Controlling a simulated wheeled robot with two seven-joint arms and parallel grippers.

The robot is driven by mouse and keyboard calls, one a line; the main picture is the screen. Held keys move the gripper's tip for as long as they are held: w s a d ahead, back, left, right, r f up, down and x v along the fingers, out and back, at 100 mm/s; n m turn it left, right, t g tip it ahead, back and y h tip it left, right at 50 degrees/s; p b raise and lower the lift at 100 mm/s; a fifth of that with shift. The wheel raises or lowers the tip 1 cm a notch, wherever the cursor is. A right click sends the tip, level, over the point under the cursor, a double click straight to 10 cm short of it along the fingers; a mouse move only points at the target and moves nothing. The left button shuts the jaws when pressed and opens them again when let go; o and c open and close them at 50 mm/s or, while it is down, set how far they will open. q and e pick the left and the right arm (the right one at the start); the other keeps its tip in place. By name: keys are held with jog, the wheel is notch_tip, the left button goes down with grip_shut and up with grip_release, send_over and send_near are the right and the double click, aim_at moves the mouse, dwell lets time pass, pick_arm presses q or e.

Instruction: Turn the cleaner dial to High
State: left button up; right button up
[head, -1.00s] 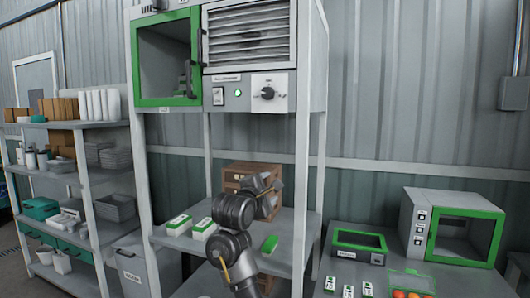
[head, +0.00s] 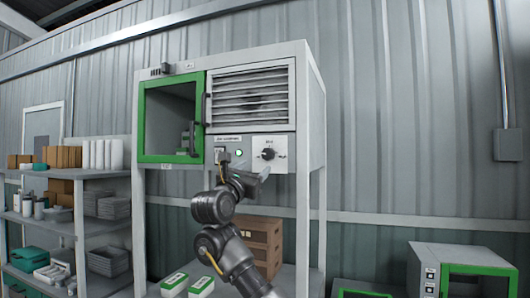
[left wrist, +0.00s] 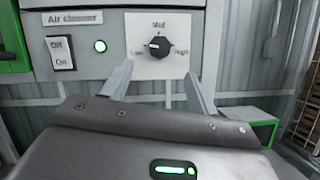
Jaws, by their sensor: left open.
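The cleaner dial (head: 268,154) is a black knob on a white plate at the lower right of the cleaner's front. In the left wrist view the dial (left wrist: 158,46) has Low at left, Mid on top and High at right. Its white mark looks turned to the left, toward Low. My left gripper (head: 243,167) is raised just below and left of the dial in the head view. In the left wrist view its fingers (left wrist: 157,76) are spread, empty and below the dial, apart from it. My right gripper is not in view.
An Off/On switch (left wrist: 60,53) and a lit green lamp (left wrist: 100,46) sit left of the dial. A green-framed door (head: 171,118) and a louvred grille (head: 249,98) are above.

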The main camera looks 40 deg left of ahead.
aim_at(266, 157)
pick_arm(q)
jog(key=p+x, duration=0.5)
jog(key=x, duration=0.2)
jog(key=shift+s+r, duration=0.1)
jog(key=shift+r, duration=0.05)
jog(key=shift+w+a+p, duration=0.15)
jog(key=shift+w+p, duration=0.4)
jog(key=shift+w, duration=0.15)
jog(key=c, duration=1)
